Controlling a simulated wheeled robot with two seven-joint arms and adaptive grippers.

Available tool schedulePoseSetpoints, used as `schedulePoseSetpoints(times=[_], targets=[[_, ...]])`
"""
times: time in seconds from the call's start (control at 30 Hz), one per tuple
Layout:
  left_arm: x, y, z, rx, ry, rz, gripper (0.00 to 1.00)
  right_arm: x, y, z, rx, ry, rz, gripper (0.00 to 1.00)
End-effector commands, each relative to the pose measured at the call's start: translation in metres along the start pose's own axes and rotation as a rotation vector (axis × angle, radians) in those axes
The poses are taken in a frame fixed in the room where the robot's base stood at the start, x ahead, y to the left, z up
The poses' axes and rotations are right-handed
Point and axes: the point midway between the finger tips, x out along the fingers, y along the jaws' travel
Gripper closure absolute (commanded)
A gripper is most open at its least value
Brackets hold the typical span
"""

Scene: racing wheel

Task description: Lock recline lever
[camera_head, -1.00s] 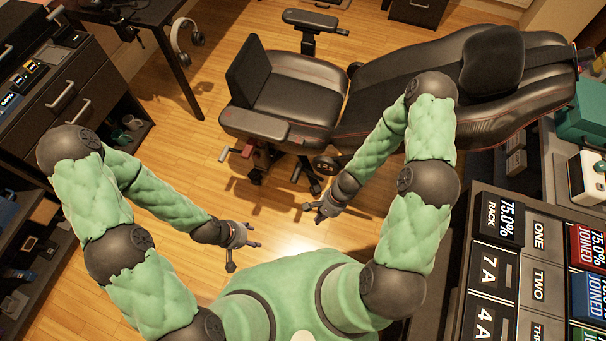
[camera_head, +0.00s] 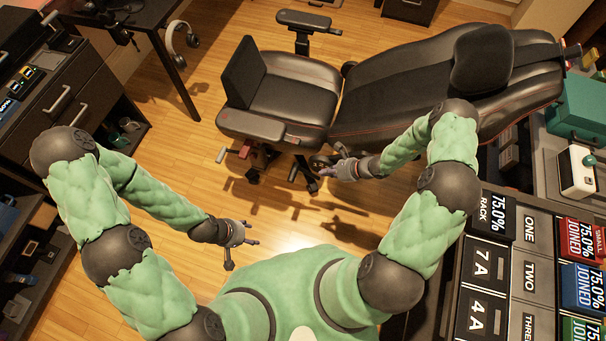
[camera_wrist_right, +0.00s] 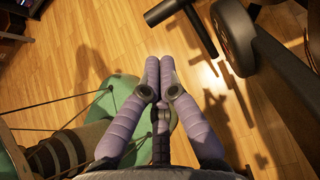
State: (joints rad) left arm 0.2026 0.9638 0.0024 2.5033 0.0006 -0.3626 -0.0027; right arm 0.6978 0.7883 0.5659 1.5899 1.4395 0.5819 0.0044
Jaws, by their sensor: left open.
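The black racing chair (camera_head: 290,95) has its backrest (camera_head: 400,85) leaned far back to the right. A round pivot (camera_head: 319,162) shows low at the seat-backrest joint; I cannot tell for sure which part is the recline lever. My right gripper (camera_head: 329,160) is beside this pivot and partly overlaps it. In the right wrist view the right gripper's fingertips (camera_wrist_right: 160,60) are together with nothing seen between them. A round dark disc (camera_wrist_right: 234,36) and a dark bar (camera_wrist_right: 201,30) lie ahead to the right, apart from the fingers. My left gripper (camera_head: 240,243) is open and empty over the floor.
Dark drawers (camera_head: 60,105) stand at the left and a desk (camera_head: 135,25) at the upper left. The wooden floor (camera_head: 190,150) is clear between the drawers and the chair.

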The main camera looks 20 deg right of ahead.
Motion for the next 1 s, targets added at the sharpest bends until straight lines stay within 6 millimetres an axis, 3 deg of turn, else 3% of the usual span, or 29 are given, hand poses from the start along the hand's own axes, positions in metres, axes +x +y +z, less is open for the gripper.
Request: schedulePoseSetpoints(times=[0.17, 0.7, 1.0], targets=[[0.006, -0.002, 0.000, 0.000, 0.000, 0.000, 0.44, 0.016, 0.001, -0.001, -0.003, 0.000, 0.002, 1.00], [0.038, -0.014, -0.001, 0.000, 0.000, 0.000, 0.44, 0.113, 0.001, -0.002, -0.003, 0.001, 0.003, 1.00], [0.048, -0.017, -0.002, 0.000, 0.000, 0.000, 0.44, 0.138, 0.001, -0.001, -0.003, 0.001, 0.002, 1.00]])
